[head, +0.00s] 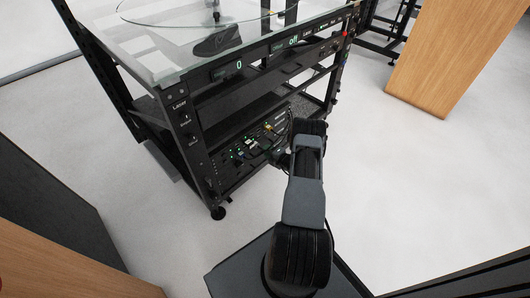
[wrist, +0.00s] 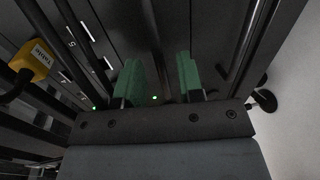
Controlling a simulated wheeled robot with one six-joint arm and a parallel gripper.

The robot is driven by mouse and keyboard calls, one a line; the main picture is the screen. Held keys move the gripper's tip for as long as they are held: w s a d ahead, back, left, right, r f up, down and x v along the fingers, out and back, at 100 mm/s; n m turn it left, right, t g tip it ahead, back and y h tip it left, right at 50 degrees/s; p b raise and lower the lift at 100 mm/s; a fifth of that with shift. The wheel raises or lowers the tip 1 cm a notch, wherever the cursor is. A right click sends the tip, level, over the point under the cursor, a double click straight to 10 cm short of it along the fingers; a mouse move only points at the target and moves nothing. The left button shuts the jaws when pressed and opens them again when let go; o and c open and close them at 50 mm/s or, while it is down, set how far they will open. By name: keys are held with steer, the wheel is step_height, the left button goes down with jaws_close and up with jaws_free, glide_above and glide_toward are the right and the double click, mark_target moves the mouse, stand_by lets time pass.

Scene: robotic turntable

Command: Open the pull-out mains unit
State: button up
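The mains unit (head: 243,150) sits low in the black rack in the head view, a dark panel with small green lights and plugged-in leads. Its dark face with white markings (wrist: 84,31) fills much of the wrist view. My gripper (wrist: 160,82) is close to this face. Its two green fingers are apart, with a clear gap and a green light visible between them. A dark bar (wrist: 152,30) runs behind the gap; I cannot tell whether it is a handle. In the head view my arm hides the gripper and the unit's right part.
A yellow plug (wrist: 33,58) with a cable is left of my fingers in the wrist view. Black rack posts (head: 190,145) frame the unit. A glass top (head: 165,55) covers the rack. A wooden panel (head: 440,60) stands at the right; pale floor (head: 400,170) is free there.

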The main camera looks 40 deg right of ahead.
steer(key=shift+x, duration=1.2)
steer(key=shift+c, duration=0.5)
jaws_close()
